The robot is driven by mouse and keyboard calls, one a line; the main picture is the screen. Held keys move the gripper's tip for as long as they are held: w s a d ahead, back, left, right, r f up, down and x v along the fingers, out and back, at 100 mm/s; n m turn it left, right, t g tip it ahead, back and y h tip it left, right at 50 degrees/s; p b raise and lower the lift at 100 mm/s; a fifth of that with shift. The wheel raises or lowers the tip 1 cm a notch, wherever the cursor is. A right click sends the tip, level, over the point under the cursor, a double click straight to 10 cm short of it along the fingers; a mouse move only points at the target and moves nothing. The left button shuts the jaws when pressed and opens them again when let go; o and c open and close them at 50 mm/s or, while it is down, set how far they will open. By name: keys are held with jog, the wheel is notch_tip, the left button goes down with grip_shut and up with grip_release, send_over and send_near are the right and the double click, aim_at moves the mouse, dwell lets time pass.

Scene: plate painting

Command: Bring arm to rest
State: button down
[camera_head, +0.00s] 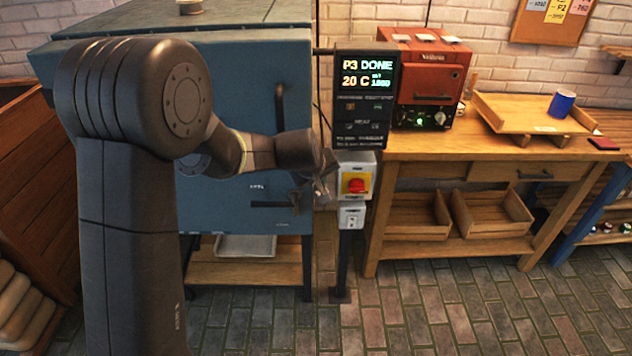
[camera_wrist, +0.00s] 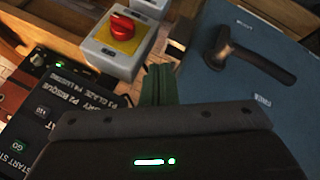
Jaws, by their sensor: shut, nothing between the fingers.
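My arm rises at the left of the head view and bends over to the right. My gripper (camera_head: 320,190) is shut and empty, in front of the right edge of the blue kiln (camera_head: 245,80), just left of the red switch (camera_head: 356,185). In the wrist view the shut fingers (camera_wrist: 160,84) point towards the gap between the red switch (camera_wrist: 121,27) and the kiln front (camera_wrist: 280,45). I cannot tell whether they touch anything. A dark latch handle (camera_wrist: 245,55) on the kiln shows to their right.
A control panel (camera_head: 363,98) reads "P3 DONE" and "20 C". A wooden workbench (camera_head: 440,150) at the right bears a red box-shaped machine (camera_head: 420,75), a wooden tray (camera_head: 510,115) and a blue cup (camera_head: 562,102). The brick floor (camera_head: 450,310) in front is clear.

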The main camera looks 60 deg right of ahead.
jog(key=s+a+r, duration=0.2)
jog(key=s+r, duration=0.1)
jog(key=r, duration=0.1)
jog(key=shift+s+r, duration=0.25)
jog(key=shift+r, duration=0.15)
jog(key=shift+w+f, duration=0.1)
jog(key=w+d+f, duration=0.5)
jog(key=w+f, duration=0.1)
jog(key=f, duration=0.2)
jog(key=shift+w+p, duration=0.3)
jog(key=shift+r, duration=0.1)
